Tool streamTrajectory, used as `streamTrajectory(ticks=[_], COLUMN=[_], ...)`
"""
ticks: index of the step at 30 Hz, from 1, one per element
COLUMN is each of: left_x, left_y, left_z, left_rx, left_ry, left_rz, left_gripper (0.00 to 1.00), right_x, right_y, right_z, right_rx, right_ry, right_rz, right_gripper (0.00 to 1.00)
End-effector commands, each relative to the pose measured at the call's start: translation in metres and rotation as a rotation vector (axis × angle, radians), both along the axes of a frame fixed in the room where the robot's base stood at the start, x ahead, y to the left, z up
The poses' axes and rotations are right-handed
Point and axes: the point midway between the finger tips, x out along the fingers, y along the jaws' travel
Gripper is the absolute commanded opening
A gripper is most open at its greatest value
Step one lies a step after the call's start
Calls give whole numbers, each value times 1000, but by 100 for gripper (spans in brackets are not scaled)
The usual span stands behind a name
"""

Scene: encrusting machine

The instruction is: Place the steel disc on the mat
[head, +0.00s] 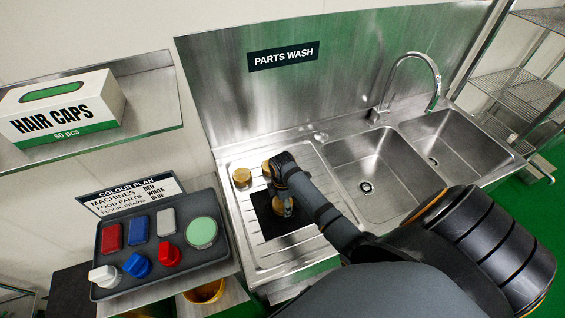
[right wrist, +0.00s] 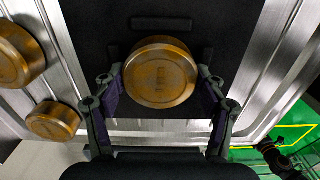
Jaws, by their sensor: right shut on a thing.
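Three discs are in view, all brass-coloured; none looks like plain steel. My right gripper (head: 283,197) is shut on one brass disc (right wrist: 161,73), with a finger on either side of it. The held disc is over the black mat (head: 269,229), which also shows in the right wrist view (right wrist: 95,45). I cannot tell whether it touches the mat. A larger brass disc (right wrist: 17,55) and a smaller one (right wrist: 53,121) stand beside the mat. A dark jointed part at the lower right of the wrist view looks like my left gripper (right wrist: 268,146), too small to read.
The mat lies on a ribbed steel drainboard (head: 313,160) beside two empty basins (head: 380,187) with a tall tap (head: 436,78). A grey tray (head: 222,262) with coloured items stands left of it. A hair caps box (head: 63,107) sits on a shelf.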

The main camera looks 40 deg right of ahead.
Motion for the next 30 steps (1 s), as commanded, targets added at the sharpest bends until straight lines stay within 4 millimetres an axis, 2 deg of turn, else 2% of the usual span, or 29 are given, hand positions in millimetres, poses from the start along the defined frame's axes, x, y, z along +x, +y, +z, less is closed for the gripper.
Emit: streamTrajectory(ticks=[3,4,9,18,22,26,30], left_x=[0,0,0,0,0,0,-1], left_y=[1,1,3,4,4,4,4], left_z=[-1,-1,-1,-1,-2,-11,-22], left_rx=[1,1,4,4,4,4,4], left_ry=[0,0,0,0,1,1,1], left_rz=[0,0,-2,-2,-2,-2,-2], left_gripper=[40,40,40,40,40,40,40], right_x=[0,0,0,0,1,2,1], right_y=[0,0,0,0,0,-1,-1], right_z=[-3,-4,-4,-3,5,30,65], right_rx=[0,0,0,0,-1,-4,-4], right_ry=[-1,0,0,0,-3,-7,-6], right_rz=[0,0,0,0,0,1,1], right_gripper=[23,72,94,94,94,94,94])
